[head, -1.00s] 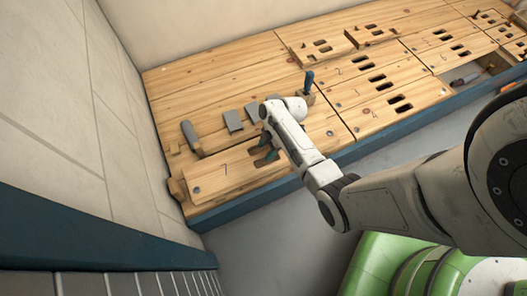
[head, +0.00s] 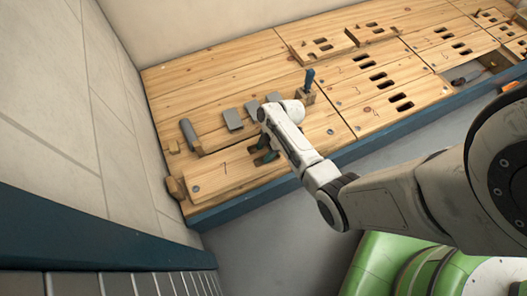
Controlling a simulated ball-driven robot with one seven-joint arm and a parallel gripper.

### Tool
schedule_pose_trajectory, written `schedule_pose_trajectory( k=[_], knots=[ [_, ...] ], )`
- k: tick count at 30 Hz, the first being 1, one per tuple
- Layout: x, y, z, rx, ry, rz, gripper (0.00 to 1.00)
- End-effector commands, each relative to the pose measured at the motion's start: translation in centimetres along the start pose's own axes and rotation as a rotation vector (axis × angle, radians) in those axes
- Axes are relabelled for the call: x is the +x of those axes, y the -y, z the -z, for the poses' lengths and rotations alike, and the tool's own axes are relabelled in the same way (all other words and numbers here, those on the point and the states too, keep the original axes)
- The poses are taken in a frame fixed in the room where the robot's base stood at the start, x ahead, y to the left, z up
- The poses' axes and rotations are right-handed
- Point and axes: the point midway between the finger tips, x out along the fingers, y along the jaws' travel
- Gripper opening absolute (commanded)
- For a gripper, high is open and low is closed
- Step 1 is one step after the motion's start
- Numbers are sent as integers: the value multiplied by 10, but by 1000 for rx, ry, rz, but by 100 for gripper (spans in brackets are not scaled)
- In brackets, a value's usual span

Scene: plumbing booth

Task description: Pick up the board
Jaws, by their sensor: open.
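Several light wooden boards, some with paired dark slots, cover the bench. The board nearest my gripper is the front left board (head: 225,174), lying flat along the bench's front edge with a dark mark and a bolt head at its left end. The arm hides part of the board's right side. I cannot tell whether the fingertips touch the board or enter the slots.
Grey flat plates (head: 232,119) and a grey cylinder (head: 190,135) lie behind the board. An open compartment with tools (head: 468,77) is at the right. A wall borders the left.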

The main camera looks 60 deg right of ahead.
Motion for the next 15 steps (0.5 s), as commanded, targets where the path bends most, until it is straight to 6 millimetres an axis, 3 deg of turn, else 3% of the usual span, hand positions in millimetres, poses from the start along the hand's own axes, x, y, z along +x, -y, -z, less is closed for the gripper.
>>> schedule_pose_trajectory(
  k=[5,15],
  knots=[
    [0,0,0,0,0,0,52],
    [0,0,0,0,0,0,20]
  ],
)
